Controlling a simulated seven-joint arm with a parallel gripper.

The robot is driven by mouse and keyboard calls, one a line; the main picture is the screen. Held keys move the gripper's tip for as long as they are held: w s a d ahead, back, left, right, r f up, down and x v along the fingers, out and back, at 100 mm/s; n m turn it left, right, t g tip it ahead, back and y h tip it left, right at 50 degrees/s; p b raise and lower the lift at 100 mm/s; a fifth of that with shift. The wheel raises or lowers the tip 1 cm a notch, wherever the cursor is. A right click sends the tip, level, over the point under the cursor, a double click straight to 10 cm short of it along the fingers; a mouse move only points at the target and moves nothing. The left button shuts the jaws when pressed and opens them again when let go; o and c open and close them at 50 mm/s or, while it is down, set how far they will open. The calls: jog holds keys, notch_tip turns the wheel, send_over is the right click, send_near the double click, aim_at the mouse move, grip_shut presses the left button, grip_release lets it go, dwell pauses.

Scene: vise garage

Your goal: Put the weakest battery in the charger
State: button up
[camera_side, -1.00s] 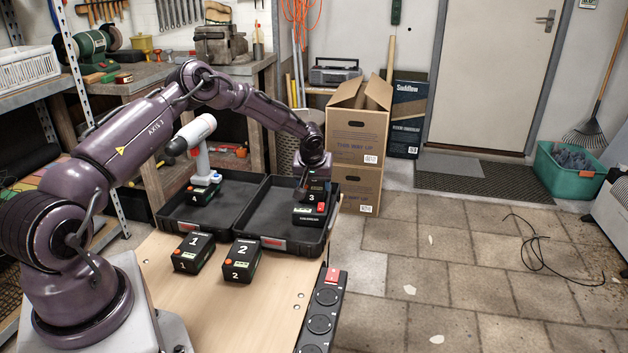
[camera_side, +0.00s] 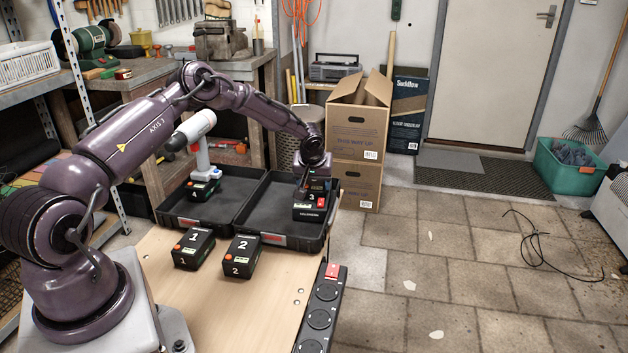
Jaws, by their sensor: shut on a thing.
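My gripper (camera_side: 307,183) is over the right half of the open black case (camera_side: 273,236). It is shut on the battery marked 3 (camera_side: 312,198), which is black with a green band. Battery 3 is right at the top of the dark charger (camera_side: 309,214); I cannot tell whether it is fully seated. Battery 1 (camera_side: 194,247) and battery 2 (camera_side: 241,256) stand apart on the wooden bench, in front of the case. Their small charge lights are too small to compare. The battery marked 4 (camera_side: 202,189) is at the foot of a white drill (camera_side: 199,140) in the case's left half.
A black power strip (camera_side: 321,307) with a red switch runs along the bench's right edge. The light wooden bench (camera_side: 206,304) is clear in front of the batteries. Cardboard boxes (camera_side: 357,145) stand on the floor behind the case. A workbench with a vise (camera_side: 219,42) is behind.

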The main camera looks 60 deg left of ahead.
jog(key=shift+f, duration=0.2)
jog(key=o, duration=1.2)
jog(key=shift+o, duration=0.3)
jog(key=shift+s+f, duration=0.1)
jog(key=shift+o, duration=0.2)
jog(key=shift+f, duration=0.1)
jog(key=shift+o, duration=0.5)
jog(key=shift+s, duration=0.1)
jog(key=shift+w+r, duration=0.2)
jog(key=shift+r, duration=3.55)
